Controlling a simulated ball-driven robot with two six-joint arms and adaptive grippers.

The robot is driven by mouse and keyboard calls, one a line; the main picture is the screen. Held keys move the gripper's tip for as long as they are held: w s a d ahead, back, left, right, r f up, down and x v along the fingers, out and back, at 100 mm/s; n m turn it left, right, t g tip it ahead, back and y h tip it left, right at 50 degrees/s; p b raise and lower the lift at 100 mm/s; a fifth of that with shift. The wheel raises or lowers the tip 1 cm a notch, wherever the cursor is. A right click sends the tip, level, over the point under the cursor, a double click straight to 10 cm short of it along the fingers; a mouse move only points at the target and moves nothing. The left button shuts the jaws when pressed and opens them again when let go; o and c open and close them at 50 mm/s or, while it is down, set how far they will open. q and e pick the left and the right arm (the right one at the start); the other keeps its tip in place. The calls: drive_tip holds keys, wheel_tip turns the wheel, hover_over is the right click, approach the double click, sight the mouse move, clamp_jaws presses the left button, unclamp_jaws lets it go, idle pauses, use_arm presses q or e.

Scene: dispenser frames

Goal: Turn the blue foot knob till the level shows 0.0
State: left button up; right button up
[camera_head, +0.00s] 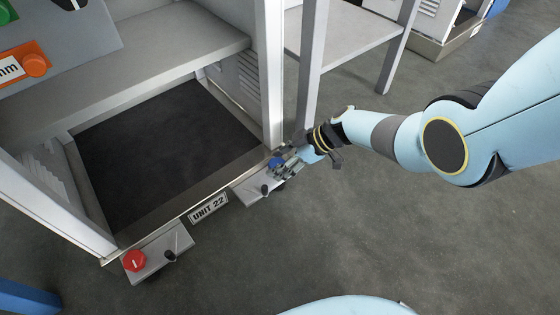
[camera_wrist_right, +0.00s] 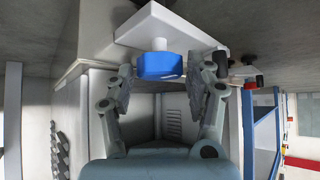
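The blue foot knob (camera_head: 276,162) sits on a small grey foot bracket (camera_head: 252,194) at the front right corner of the dispenser frame (camera_head: 273,75). My right gripper (camera_head: 284,166) is at the knob. In the right wrist view the blue knob (camera_wrist_right: 158,66) lies between the spread fingers of the gripper (camera_wrist_right: 168,72), with gaps on both sides, wider on the right. The gripper is open. At the top left, a white label (camera_head: 10,70) ending in "mm" is cut off, so no level value is readable. My left gripper is not in view.
A red foot knob (camera_head: 134,260) sits on the front left bracket (camera_head: 160,251). A "UNIT 22" plate (camera_head: 208,208) lies between the brackets. Another frame stands behind; the floor (camera_head: 400,225) at right is clear.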

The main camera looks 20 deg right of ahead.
drive_tip(key=c, duration=0.8)
drive_tip(key=shift+c, duration=0.2)
